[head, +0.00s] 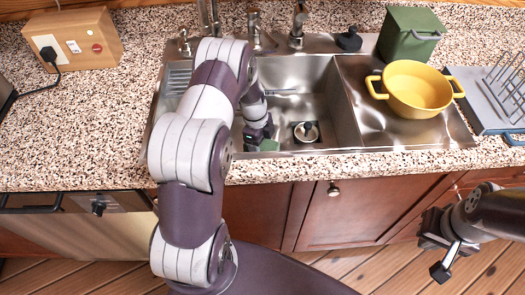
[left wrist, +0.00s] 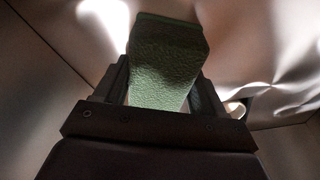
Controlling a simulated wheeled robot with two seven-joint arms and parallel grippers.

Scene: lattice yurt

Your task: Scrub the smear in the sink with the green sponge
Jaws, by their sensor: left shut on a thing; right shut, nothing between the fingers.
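The green sponge (left wrist: 165,62) is held between the two fingers of my left gripper (left wrist: 160,90) in the left wrist view. In the head view my left gripper (head: 257,136) reaches down into the steel sink (head: 330,95), near its front wall. A bit of the sponge (head: 269,145) shows there below the fingers. I cannot tell whether it touches the sink floor. No smear can be made out; my arm hides part of the basin. My right gripper (head: 440,248) is shut and empty, in front of the cabinets at the lower right.
A drain with a stopper (head: 306,131) is just right of the left gripper. A yellow pot (head: 417,88) stands on the drainboard, with a green bin (head: 409,35) behind it. Taps (head: 298,25) line the back edge. A dish rack (head: 500,90) is at the right.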

